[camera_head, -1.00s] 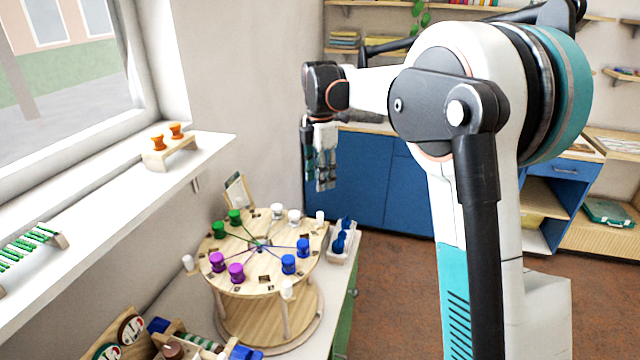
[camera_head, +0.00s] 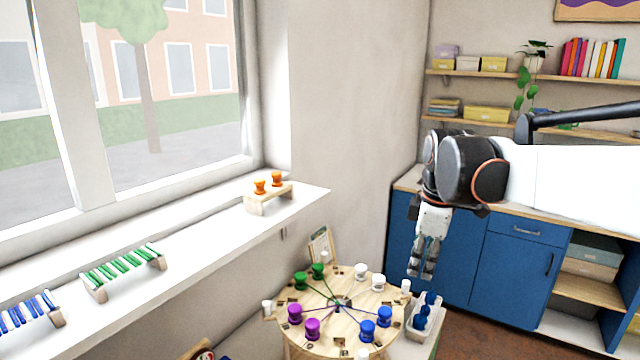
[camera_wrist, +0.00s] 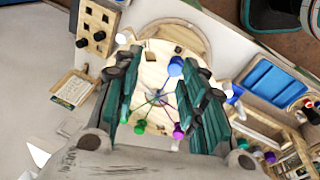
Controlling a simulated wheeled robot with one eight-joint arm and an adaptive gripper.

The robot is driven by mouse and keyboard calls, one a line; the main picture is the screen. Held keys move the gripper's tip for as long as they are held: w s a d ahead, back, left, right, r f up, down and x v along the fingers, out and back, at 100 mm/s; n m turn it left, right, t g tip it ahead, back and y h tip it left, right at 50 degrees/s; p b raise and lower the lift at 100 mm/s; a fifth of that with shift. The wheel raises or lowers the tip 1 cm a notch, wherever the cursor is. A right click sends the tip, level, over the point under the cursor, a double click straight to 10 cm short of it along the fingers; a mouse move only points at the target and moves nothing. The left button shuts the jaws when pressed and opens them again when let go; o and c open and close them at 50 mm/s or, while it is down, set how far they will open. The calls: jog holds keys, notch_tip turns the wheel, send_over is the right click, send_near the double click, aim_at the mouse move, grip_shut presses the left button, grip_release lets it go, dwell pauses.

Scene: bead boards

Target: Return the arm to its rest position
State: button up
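My gripper (camera_head: 426,258) hangs pointing down at the right of the head view, in front of the blue cabinet and apart from the round board. In the wrist view my gripper (camera_wrist: 155,100) shows two green-padded fingers spread apart with nothing between them. The round wooden board (camera_head: 338,291) stands below and to the left, with green, white, blue and purple pegs on it. Through the open fingers the wrist view shows the board (camera_wrist: 152,75) with a blue peg (camera_wrist: 176,66). My arm reaches in from the right edge of the head view.
A white tray (camera_head: 413,333) with blue pieces stands right of the board. The window sill (camera_head: 195,262) holds a small stand with orange pieces (camera_head: 268,196) and racks of green (camera_head: 122,265) and blue bars (camera_head: 27,313). A blue cabinet (camera_head: 505,265) stands behind my gripper.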

jog(key=s+f+m+t+b, duration=0.1)
jog(key=s+f+m, duration=0.2)
jog(key=s, duration=0.4)
jog(key=s+a+f+m+t+b, duration=0.1)
jog(key=s+f+m+t, duration=0.1)
jog(key=s+f+m, duration=0.2)
jog(key=s+f+m+t+b, duration=0.1)
jog(key=s+f+m, duration=0.3)
jog(key=s, duration=0.8)
jog(key=shift+a+f+m+t+b, duration=0.3)
jog(key=shift+m+t+b, duration=0.15)
jog(key=shift+m, duration=0.75)
jog(key=shift+c, duration=0.6)
jog(key=shift+a, duration=0.1)
